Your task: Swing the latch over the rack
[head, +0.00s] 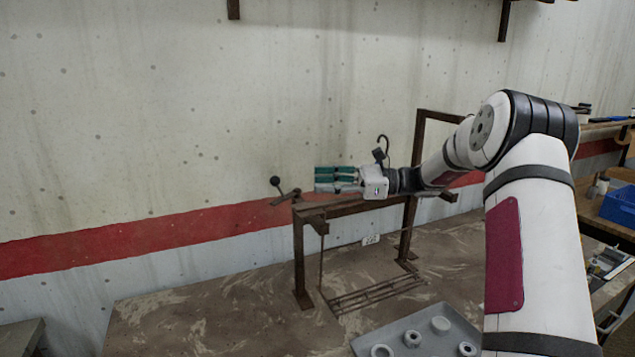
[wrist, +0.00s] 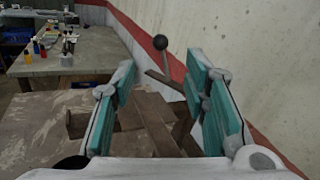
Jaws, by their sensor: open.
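The latch (wrist: 161,43) has a dark ball knob on a short stem and a flat bar. In the head view the latch (head: 275,182) is at the left end of the rack, with its knob raised up and to the left. The rack (head: 298,252) is a rusty brown metal frame on the table. My gripper (head: 318,179) is open over the rack's top, to the right of the knob. In the wrist view my gripper's teal fingers (wrist: 162,80) are spread, with the knob beyond them and nothing visibly held. The latch's pivot is hard to make out.
A grey tray (head: 400,328) with several round parts lies on the table (head: 190,318) at the front right. The wall with a red stripe (head: 130,235) runs behind the rack. A tall rusty post (head: 419,135) rises near my wrist. The table's left part is clear.

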